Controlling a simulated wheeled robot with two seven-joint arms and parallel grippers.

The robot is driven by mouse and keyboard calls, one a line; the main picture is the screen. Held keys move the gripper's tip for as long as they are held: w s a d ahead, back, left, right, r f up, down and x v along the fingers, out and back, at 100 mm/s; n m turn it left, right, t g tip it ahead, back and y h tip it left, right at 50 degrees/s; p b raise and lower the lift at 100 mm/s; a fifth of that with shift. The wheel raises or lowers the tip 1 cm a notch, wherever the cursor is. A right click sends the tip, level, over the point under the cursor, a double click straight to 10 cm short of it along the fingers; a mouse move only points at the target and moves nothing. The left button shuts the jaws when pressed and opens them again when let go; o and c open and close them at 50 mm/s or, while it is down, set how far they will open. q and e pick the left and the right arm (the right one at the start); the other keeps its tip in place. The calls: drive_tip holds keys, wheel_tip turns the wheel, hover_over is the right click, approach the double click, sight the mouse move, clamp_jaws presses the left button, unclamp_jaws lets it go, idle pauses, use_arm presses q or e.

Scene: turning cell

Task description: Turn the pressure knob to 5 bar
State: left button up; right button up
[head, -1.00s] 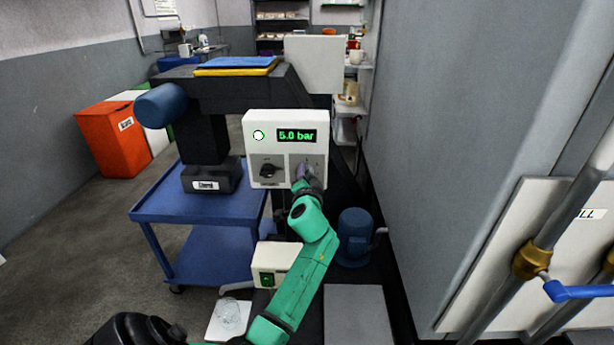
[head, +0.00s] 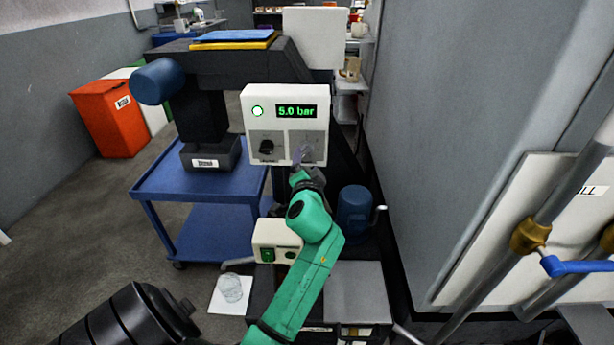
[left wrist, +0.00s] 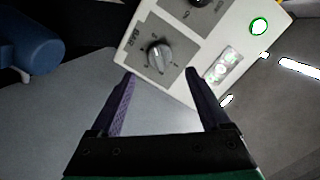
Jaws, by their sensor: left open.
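The white control panel (head: 248,118) stands in front of me, with a green display (head: 297,111) reading 5.0 bar. The grey pressure knob (left wrist: 158,58) shows clearly in the left wrist view, on a grey plate marked BAR. In the head view my gripper largely covers it. My left gripper (head: 302,160) is in front of the panel's lower right. In the left wrist view its fingers (left wrist: 160,80) are open and empty, with their tips short of the knob and apart from it. My right gripper is not in view.
A second, black knob (head: 267,147) sits left of the pressure knob, with a lit round lamp (head: 257,111) above it. A blue cart (head: 160,190) stands at left. A blue motor (head: 354,210) stands below right. A grey cabinet wall (head: 450,100) borders the right.

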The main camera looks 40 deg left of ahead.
use_arm(q)
drive_tip(key=f+v, duration=0.1)
drive_tip(key=v, duration=0.6)
drive_tip(key=shift+s+r+b, duration=0.15)
drive_tip(key=shift+r+b, duration=0.2)
drive_tip(key=shift+r, duration=0.2)
drive_tip(key=shift+d, duration=0.15)
